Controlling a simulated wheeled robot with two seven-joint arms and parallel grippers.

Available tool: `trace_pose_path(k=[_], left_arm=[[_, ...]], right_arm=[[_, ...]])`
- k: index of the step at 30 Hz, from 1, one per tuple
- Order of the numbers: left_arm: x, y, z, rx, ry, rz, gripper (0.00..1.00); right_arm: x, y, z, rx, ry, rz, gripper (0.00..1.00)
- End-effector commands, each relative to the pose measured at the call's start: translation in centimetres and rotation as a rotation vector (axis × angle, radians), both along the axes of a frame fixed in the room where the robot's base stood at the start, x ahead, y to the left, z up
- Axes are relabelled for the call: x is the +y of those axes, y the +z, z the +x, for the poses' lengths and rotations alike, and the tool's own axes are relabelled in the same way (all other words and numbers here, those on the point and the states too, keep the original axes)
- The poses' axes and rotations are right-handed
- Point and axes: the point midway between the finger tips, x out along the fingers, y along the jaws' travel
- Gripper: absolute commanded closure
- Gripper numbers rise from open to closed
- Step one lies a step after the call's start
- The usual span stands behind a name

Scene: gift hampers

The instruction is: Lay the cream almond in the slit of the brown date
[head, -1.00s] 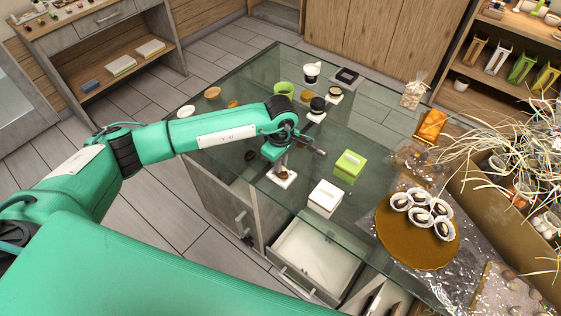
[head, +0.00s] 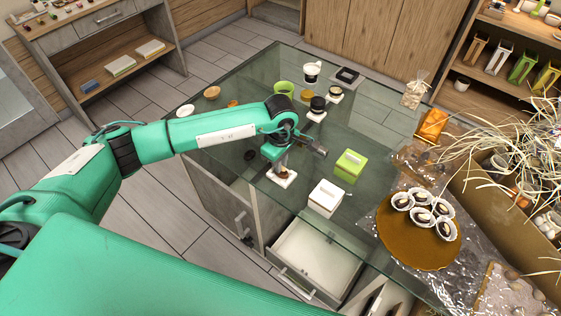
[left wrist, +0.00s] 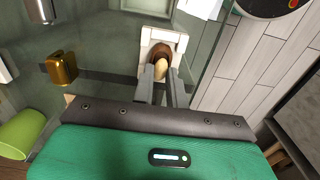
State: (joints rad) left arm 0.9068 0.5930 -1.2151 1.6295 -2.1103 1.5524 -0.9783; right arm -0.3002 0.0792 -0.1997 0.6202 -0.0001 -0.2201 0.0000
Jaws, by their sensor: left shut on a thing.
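My left gripper (head: 283,163) is over the white holder (head: 291,181) near the glass table's front left edge. In the left wrist view the two fingers (left wrist: 161,79) are shut on the cream almond (left wrist: 161,69). The brown date (left wrist: 164,48) lies in the white holder (left wrist: 148,36), right at the almond. It also shows as a small brown patch in the head view (head: 282,174), partly hidden by the gripper. The almond overlaps the date in the wrist view; I cannot tell whether it touches the slit. My right gripper is out of view.
A white box (head: 325,199) and a green box (head: 350,164) stand to the right of the holder. A round brown board (head: 399,252) bears several dates in paper cups. Cups and jars stand behind. An open drawer (head: 318,256) is below the table's front edge.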

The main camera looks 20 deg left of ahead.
Motion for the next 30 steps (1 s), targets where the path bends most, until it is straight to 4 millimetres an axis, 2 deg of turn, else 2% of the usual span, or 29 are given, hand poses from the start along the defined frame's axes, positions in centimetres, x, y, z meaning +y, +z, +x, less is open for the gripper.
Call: trace_pose_path(k=[30], left_arm=[[-0.01, -0.38, 0.01, 0.000, 0.000, 0.000, 0.97]], right_arm=[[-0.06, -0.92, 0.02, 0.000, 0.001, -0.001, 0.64]])
